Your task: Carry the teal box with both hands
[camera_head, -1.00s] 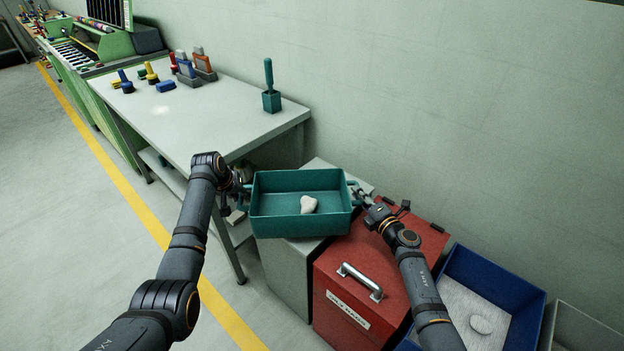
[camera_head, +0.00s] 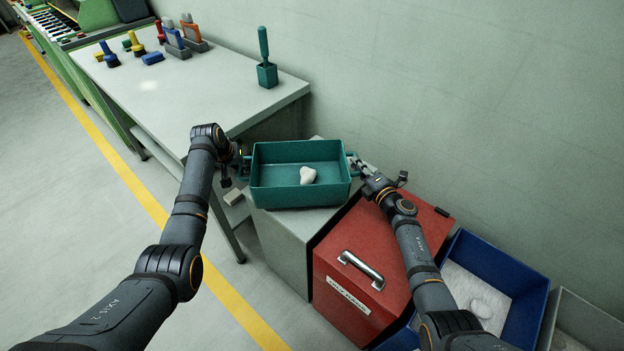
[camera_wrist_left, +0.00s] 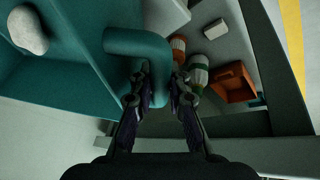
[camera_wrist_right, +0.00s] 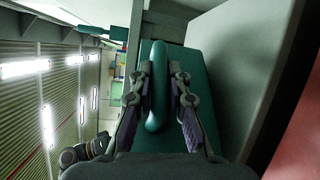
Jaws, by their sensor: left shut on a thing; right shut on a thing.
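The teal box (camera_head: 302,196) is an open tray with a handle at each end and a pale stone-like lump (camera_head: 307,175) inside. It looks about level, in front of the wall and over a grey cabinet; I cannot tell whether it touches the cabinet. My left gripper (camera_head: 236,165) is shut on the left handle, which shows in the left wrist view (camera_wrist_left: 138,45). My right gripper (camera_head: 365,175) is shut on the right handle, which stands between its fingers in the right wrist view (camera_wrist_right: 157,85).
The grey cabinet (camera_head: 285,240) stands below the box. A red chest (camera_head: 365,240) and a blue bin (camera_head: 520,300) stand to the right. A grey workbench (camera_head: 190,100) with tools, including a teal holder (camera_head: 266,72), is behind left. Open floor lies left of the yellow line (camera_head: 140,190).

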